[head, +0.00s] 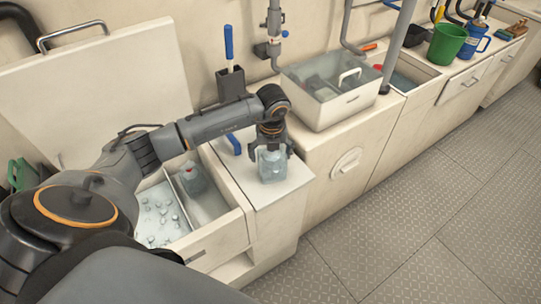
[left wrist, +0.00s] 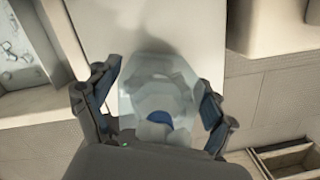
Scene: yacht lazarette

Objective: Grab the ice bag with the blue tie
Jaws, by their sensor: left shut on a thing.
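The ice bag with the blue tie (left wrist: 158,90) is a clear, pale bag of ice. Its blue tie shows close to my palm in the left wrist view. My left gripper (left wrist: 157,108) is shut on it, with one finger on each side. In the head view the bag (head: 272,167) hangs under my left gripper (head: 270,146), over the white counter top. I cannot tell whether its base touches the counter. Another ice bag with a red tie (head: 192,180) stands in the open ice bin to the left. My right gripper is not in view.
The open ice bin (head: 222,232) holds loose ice, and its raised lid (head: 95,95) leans on the wall. A white caddy (head: 345,110) stands just right of my gripper. A green bucket (head: 446,44) and a blue jug (head: 474,40) stand farther right. The grey floor is clear.

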